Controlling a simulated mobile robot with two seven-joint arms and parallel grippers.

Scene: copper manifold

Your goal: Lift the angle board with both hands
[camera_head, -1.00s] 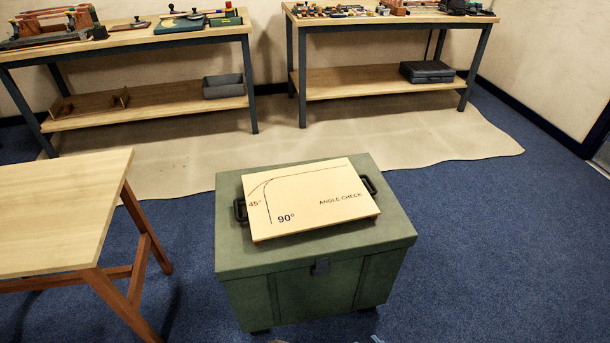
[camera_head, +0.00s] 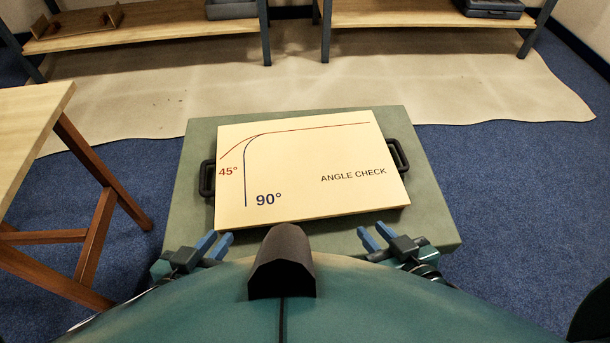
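The angle board (camera_head: 300,190) is a cream panel marked "45°", "90°" and "ANGLE CHECK". It lies flat on top of the green chest (camera_head: 428,170). A black handle (camera_head: 207,178) shows at its left side and another black handle (camera_head: 397,155) at its right side. My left gripper (camera_head: 216,243) is near the chest's front left, below the board's near left corner. My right gripper (camera_head: 376,236) is near the chest's front right, below the board's near right edge. Both grippers show blue fingers spread apart with nothing between them, and neither touches the board.
A wooden table (camera_head: 25,125) with brown legs stands at the left. Two workbenches with lower shelves (camera_head: 160,35) stand at the back on a beige floor sheet (camera_head: 460,90).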

